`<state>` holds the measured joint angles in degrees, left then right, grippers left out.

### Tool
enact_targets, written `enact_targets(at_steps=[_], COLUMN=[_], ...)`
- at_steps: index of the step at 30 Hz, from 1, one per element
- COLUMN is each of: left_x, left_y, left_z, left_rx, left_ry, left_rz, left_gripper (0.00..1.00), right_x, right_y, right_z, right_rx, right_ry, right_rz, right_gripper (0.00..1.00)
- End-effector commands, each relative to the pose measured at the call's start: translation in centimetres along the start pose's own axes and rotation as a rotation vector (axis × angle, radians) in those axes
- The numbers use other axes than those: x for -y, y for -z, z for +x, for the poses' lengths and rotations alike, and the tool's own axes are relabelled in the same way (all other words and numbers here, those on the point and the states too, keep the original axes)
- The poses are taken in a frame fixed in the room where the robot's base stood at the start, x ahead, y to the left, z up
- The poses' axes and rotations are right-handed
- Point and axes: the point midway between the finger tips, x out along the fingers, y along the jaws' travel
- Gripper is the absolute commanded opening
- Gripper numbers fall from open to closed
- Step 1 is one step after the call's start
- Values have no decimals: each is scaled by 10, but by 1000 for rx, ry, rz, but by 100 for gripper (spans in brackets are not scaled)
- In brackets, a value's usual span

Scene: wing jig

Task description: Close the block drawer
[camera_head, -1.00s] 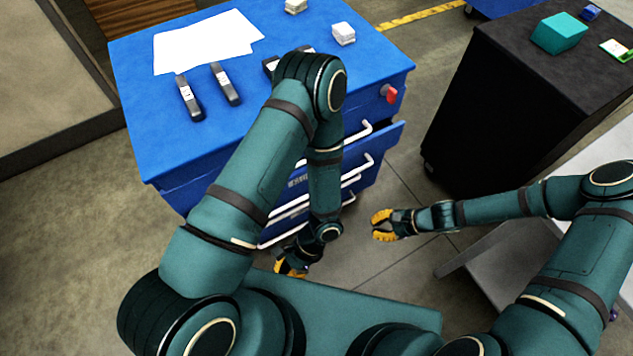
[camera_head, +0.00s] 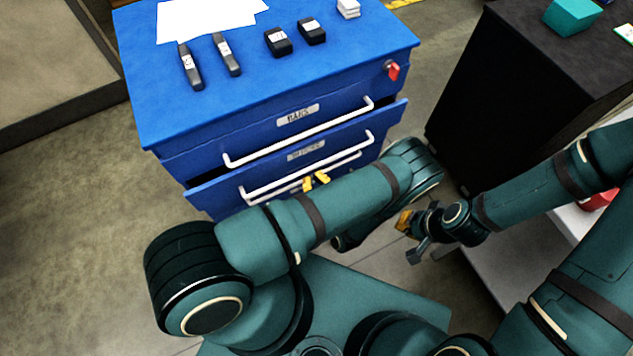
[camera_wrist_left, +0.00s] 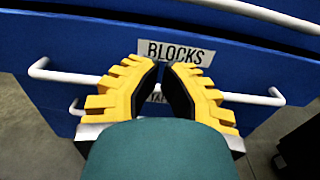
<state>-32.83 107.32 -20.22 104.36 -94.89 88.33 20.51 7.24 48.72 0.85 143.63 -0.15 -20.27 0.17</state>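The block drawer (camera_head: 335,143) is the second blue drawer down; its front stands a little out from the cabinet, with its top edge showing. Its BLOCKS label (camera_wrist_left: 175,52) and white bar handle (camera_wrist_left: 65,76) show in the left wrist view. My left gripper (camera_head: 316,182) is in front of this drawer, close to its handle, with its two yellow fingers apart. In the left wrist view the fingers (camera_wrist_left: 162,72) point at the drawer front just below the label; contact cannot be told. My right gripper (camera_head: 408,236) is open and empty, right of the cabinet.
The top drawer, labelled BARS (camera_head: 297,115), looks shut. On the blue cabinet top (camera_head: 330,75) lie paper sheets (camera_head: 205,18), dark bars (camera_head: 190,66) and dark blocks (camera_head: 278,41). A black cabinet (camera_head: 520,85) stands to the right, with floor between.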

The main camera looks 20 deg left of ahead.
Motion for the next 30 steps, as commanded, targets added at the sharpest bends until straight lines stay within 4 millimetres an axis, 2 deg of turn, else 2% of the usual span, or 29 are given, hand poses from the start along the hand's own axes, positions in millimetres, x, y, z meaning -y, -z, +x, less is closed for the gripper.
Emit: enact_targets(at_steps=[1, 9, 15, 21, 30], left_x=[-1, -1, -1, -1, -1], left_y=[0, 0, 1, 0, 0], left_z=[11, 63, 88, 96, 97], left_rx=[1, 0, -1, -2, -1], left_ry=[-4, -5, -4, -3, -3], left_rz=[0, 1, 0, 0, 1], left_gripper=[0, 0, 0, 0, 0], right_x=[0, -1, -1, -1, -1], right_y=[0, 0, 0, 0, 0], right_z=[0, 2, 3, 4, 4], right_rx=[1, 1, 0, -1, -1], right_ry=[0, 0, 0, 0, 0], right_rz=[1, 1, 2, 2, 2], right_gripper=[0, 0, 0, 0, 0])
